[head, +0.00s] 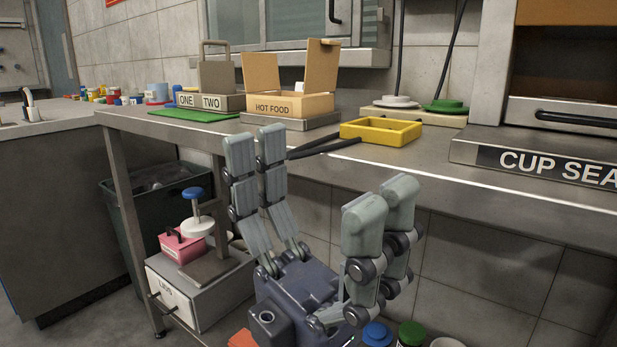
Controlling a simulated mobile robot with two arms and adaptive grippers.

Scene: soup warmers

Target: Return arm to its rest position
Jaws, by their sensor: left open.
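My left gripper (318,210) is in the middle of the head view, with its fingers pointing up and spread wide apart. It is open and nothing is between its fingers. It is in front of the steel counter (480,195), and its fingertips overlap the counter's front edge in the picture. I cannot tell whether any finger touches the counter. My right gripper is not in this view.
On the counter are an open cardboard box (288,103) marked HOT FOOD, a yellow frame (381,131), black tongs (325,146) and a green mat (194,115). A CUP SEALER machine (480,155) stands at right. Below are a lids box (174,297) and dark bin (150,208).

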